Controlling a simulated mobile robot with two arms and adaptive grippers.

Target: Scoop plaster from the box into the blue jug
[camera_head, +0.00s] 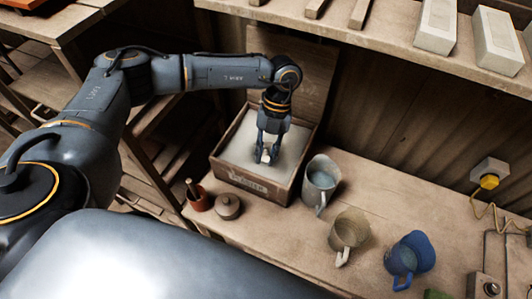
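The wooden plaster box (243,179) stands on the bench with its lid up at the back and pale plaster (238,150) inside. My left gripper (266,157) points down into the box, its fingertips at the plaster. Something small and pale shows between the fingertips; I cannot tell whether it is a scoop handle or whether the fingers are closed on it. No scoop is clearly visible. My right gripper is not in view.
A grey metal jug (321,178) stands just right of the box, and a beige jug (349,231) between it and the blue jug. A small lidded pot (228,206) and a reddish pot (198,199) stand front left. A shelf with blocks (436,25) overhangs the back.

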